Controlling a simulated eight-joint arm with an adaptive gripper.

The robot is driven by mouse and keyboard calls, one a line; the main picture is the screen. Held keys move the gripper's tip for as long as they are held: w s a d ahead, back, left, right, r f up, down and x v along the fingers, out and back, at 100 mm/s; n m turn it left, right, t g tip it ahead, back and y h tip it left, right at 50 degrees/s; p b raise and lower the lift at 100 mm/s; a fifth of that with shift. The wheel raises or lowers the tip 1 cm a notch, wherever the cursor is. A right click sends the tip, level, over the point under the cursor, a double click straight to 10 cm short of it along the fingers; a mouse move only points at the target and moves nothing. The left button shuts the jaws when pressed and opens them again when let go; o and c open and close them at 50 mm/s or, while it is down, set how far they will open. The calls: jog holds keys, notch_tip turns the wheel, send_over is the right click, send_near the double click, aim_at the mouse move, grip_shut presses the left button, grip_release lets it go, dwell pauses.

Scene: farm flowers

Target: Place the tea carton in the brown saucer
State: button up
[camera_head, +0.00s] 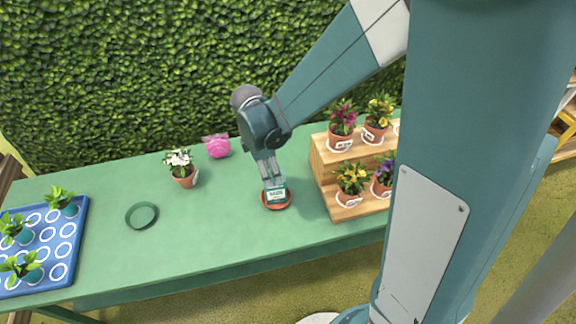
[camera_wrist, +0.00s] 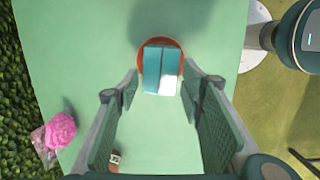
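The tea carton (camera_head: 276,194) is a small teal box with a pale label. It sits within the rim of the round brown saucer (camera_head: 286,206) on the green table. In the wrist view the carton (camera_wrist: 153,70) lies over the saucer (camera_wrist: 172,43), whose rim shows around its far side. My gripper (camera_head: 270,180) is just above the carton, pointing down. In the wrist view its two fingers (camera_wrist: 161,86) are spread wide, with a gap on each side of the carton. The carton's underside is hidden.
A green ring-shaped dish (camera_head: 142,229) lies left of the saucer. A white-flowered pot (camera_head: 185,180) and a pink object (camera_head: 217,147) stand behind. A wooden stepped stand (camera_head: 324,180) with flower pots is close on the right. A blue tray (camera_head: 78,234) with plants is far left.

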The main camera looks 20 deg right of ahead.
jog(key=s+d+r+m+t, duration=0.2)
jog(key=s+d+r+m, duration=0.1)
jog(key=s+r+m, duration=0.2)
jog(key=s+d+r+m+t+y, duration=0.1)
jog(key=s+d+r+m+t, duration=0.1)
jog(key=s+d+r+m, duration=0.2)
jog(key=s+d+r+m+t, duration=0.3)
jog(key=s+r+m, duration=0.4)
jog(key=r, duration=0.5)
jog(key=shift+d+m+y, duration=0.3)
jog(key=shift+d+m, duration=0.45)
jog(key=shift+m, duration=0.25)
